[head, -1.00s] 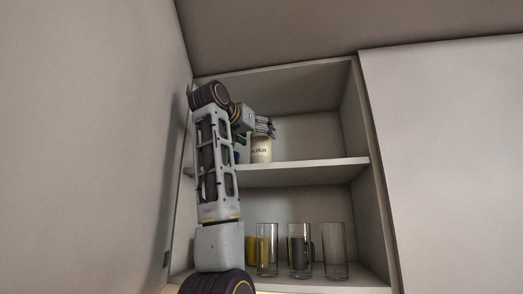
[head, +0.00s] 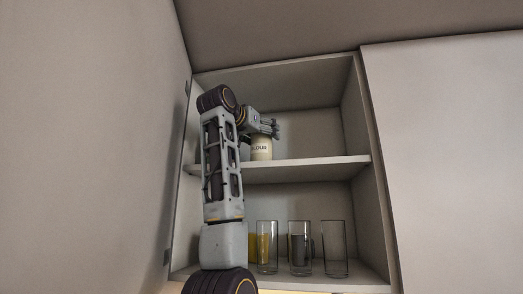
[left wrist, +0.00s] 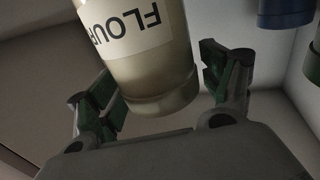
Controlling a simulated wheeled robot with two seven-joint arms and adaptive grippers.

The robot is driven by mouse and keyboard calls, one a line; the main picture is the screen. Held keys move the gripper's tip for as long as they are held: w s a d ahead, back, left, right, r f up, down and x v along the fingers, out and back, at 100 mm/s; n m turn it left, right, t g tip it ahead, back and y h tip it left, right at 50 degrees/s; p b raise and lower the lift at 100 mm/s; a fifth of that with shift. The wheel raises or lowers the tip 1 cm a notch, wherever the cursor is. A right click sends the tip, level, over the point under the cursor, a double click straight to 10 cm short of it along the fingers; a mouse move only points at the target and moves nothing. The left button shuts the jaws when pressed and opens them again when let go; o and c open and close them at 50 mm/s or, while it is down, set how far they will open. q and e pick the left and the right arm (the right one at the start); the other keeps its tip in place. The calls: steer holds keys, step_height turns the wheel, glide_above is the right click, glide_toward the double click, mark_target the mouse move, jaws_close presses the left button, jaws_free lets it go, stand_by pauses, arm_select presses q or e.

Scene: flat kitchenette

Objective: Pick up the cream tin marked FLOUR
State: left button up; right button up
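The cream tin marked FLOUR (head: 261,152) stands on the upper shelf of the open cupboard, partly covered by my left gripper (head: 269,129). In the left wrist view the tin (left wrist: 150,62) shows its white label and metal-coloured lid end between my gripper's two fingers (left wrist: 160,78). The fingers are spread. The right one is clearly apart from the tin; the left one is close to it, and I cannot tell whether it touches. My right gripper is not in view.
Several glasses, one of them clear (head: 335,250), stand on the lower shelf. A yellow item (head: 263,248) is among them. A blue container (left wrist: 285,12) is near the tin. The upper shelf (head: 320,163) is free to the right. A wall is close on the left.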

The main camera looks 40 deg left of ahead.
arm_select(q)
steer(key=c, duration=1.4)
steer(key=shift+c, duration=0.2)
steer(key=shift+d+r, duration=0.15)
steer(key=shift+r, duration=0.2)
steer(key=shift+r, duration=3.2)
steer(key=w+d, duration=0.4)
steer(key=d, duration=0.4)
steer(key=w+d, duration=0.5)
steer(key=d, duration=0.4)
steer(key=shift+w, duration=0.2)
steer(key=shift+d, duration=0.1)
